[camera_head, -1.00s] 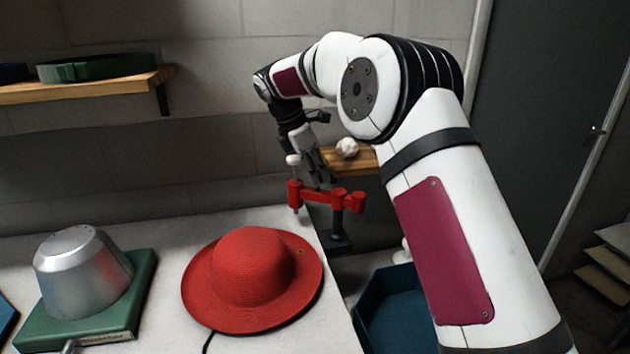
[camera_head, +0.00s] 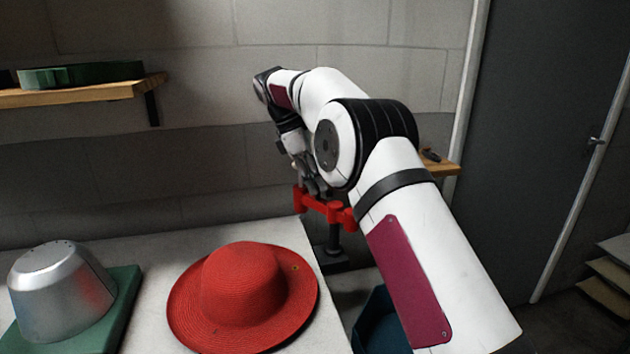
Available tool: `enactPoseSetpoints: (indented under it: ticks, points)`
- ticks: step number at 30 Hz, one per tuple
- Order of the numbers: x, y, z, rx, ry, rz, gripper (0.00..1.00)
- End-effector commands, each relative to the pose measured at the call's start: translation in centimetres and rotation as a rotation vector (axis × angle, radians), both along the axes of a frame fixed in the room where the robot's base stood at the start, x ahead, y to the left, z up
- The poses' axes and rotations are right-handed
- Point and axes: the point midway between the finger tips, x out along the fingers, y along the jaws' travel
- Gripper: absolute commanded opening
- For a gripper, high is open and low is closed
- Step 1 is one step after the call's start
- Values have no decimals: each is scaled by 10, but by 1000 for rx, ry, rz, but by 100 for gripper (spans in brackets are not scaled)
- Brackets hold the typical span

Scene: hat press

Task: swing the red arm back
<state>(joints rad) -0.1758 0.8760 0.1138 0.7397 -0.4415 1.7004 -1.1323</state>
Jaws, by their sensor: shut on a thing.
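The red arm (camera_head: 325,206) is a jointed bar on a dark post (camera_head: 333,238), just beyond the table's far right corner. Its left end is farther away and its right end lies close against my own white arm. My gripper (camera_head: 310,184) points down over the left part of the red arm and is shut on it. The fingers are small and dark here, so the exact contact is hard to see.
A red hat (camera_head: 243,285) lies on the pale table (camera_head: 150,290). A silver metal form (camera_head: 60,285) stands on a green base (camera_head: 122,300) at left. A blue bin (camera_head: 378,325) is below right. Shelves hang on the back wall; a dark door (camera_head: 540,130) is at right.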

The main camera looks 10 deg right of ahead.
Motion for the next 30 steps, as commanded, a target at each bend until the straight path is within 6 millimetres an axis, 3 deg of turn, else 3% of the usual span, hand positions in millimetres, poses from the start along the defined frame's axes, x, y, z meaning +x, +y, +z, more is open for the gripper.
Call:
enactPoseSetpoints:
  ticks: [7, 8, 9, 22, 30]
  points:
    - [0, -1, 0, -1, -1, 0, 0]
    - [0, -1, 0, -1, -1, 0, 27]
    - [0, -1, 0, -1, -1, 0, 30]
    - [-1, 1, 1, 1, -1, 36, 30]
    - [-7, 5, 3, 0, 1, 255, 30]
